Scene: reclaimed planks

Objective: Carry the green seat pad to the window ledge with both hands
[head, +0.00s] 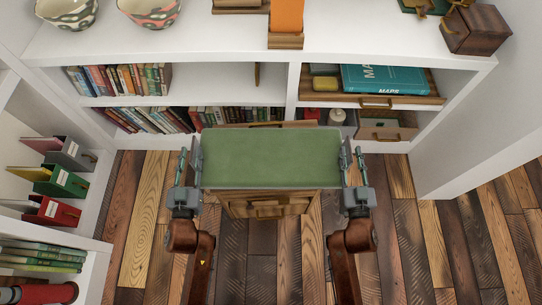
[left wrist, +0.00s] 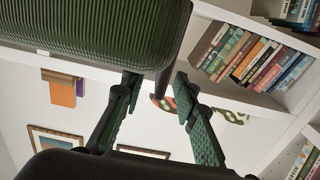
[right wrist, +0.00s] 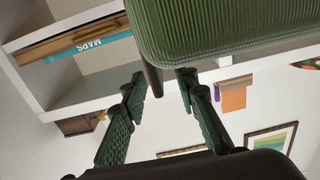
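The green seat pad (head: 270,158) lies level between my two grippers in the head view. Its ribbed green face fills the top of the left wrist view (left wrist: 90,30) and right wrist view (right wrist: 220,22). My left gripper (head: 190,160) is at its left end and my right gripper (head: 352,162) at its right end. In each wrist view the fingers are apart, with a narrow dark strip at the pad's edge between them and a gap showing. The white ledge (head: 200,45) runs above the bookshelves. What bears the pad is hidden.
A slatted wooden piece (head: 270,205) shows below the pad. The ledge carries bowls (head: 150,12), an orange item (head: 286,18) and a dark wooden box (head: 475,30), with clear room between. Bookshelves (head: 180,100) stand behind the pad; binders (head: 60,182) are at left.

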